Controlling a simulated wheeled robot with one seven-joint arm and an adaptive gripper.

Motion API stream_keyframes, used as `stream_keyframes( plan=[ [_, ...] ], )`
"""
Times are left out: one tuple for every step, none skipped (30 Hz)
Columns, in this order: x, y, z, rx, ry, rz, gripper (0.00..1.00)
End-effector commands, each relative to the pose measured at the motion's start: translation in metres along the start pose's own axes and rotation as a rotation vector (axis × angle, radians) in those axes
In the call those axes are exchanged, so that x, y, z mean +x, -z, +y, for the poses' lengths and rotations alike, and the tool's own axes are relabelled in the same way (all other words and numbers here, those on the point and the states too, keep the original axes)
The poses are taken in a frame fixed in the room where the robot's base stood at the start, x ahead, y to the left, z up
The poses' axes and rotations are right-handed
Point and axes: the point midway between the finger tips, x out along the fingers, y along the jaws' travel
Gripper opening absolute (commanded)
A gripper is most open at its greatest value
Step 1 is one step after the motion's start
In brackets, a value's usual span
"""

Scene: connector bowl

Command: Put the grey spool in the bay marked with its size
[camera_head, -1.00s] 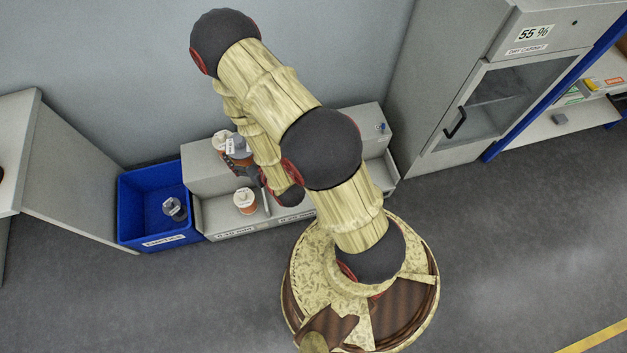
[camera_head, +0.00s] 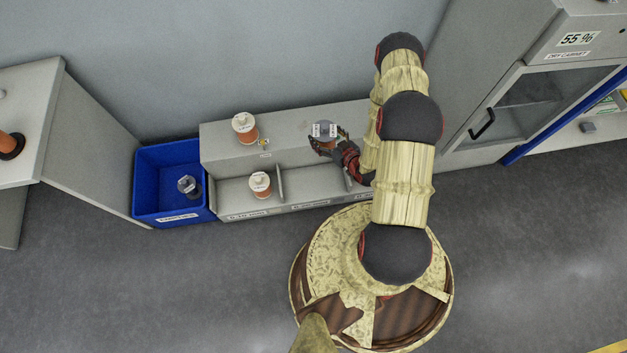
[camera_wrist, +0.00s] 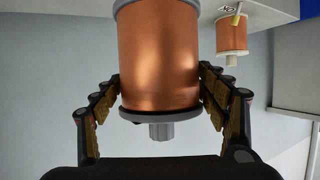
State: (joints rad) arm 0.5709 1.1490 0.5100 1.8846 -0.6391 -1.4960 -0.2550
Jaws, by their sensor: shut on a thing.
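The grey spool (camera_head: 324,129) has grey flanges and copper wire, with white labels on its top. My gripper (camera_head: 327,143) is shut on it and holds it at the top of the grey rack, above the middle to right part of the bays. In the wrist view the spool (camera_wrist: 160,55) fills the centre between the two fingers (camera_wrist: 160,90). The grey rack (camera_head: 305,206) has low bays split by dividers, with size labels along the front. The labels are too small to read surely. The right bay is partly hidden by my arm.
A white-flanged copper spool (camera_head: 246,128) stands on the rack top; another (camera_head: 260,185) sits in the left bay. The middle bay (camera_head: 312,187) looks empty. A blue bin (camera_head: 150,205) at left holds a grey spool (camera_head: 188,186). A dry cabinet (camera_head: 500,110) stands at right.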

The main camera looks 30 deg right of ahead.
Motion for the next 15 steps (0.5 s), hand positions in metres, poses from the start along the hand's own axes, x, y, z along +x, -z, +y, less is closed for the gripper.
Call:
stream_keyframes(
  plan=[
    [-0.002, -0.013, 0.01, -0.001, 0.001, 0.003, 0.13],
    [-0.003, -0.02, 0.014, -0.003, 0.006, 0.004, 0.13],
    [-0.005, -0.03, 0.019, -0.005, 0.013, 0.003, 0.13],
    [-0.006, -0.038, 0.023, -0.007, 0.017, 0.003, 0.13],
    [-0.008, -0.045, 0.026, -0.01, 0.023, 0.003, 0.13],
    [-0.01, -0.055, 0.03, -0.012, 0.03, 0.003, 0.13],
    [-0.012, -0.062, 0.033, -0.014, 0.035, 0.003, 0.13],
    [-0.015, -0.07, 0.036, -0.017, 0.041, 0.003, 0.13],
    [-0.018, -0.08, 0.04, -0.02, 0.048, 0.004, 0.13],
    [-0.02, -0.088, 0.042, -0.022, 0.053, 0.003, 0.13],
    [-0.023, -0.096, 0.044, -0.023, 0.058, 0.002, 0.13],
    [-0.026, -0.106, 0.047, -0.026, 0.065, 0.003, 0.13],
    [-0.029, -0.114, 0.048, -0.029, 0.071, 0.003, 0.13],
    [-0.032, -0.121, 0.05, -0.031, 0.077, 0.002, 0.13],
    [-0.037, -0.132, 0.052, -0.034, 0.084, 0.003, 0.13]
  ],
)
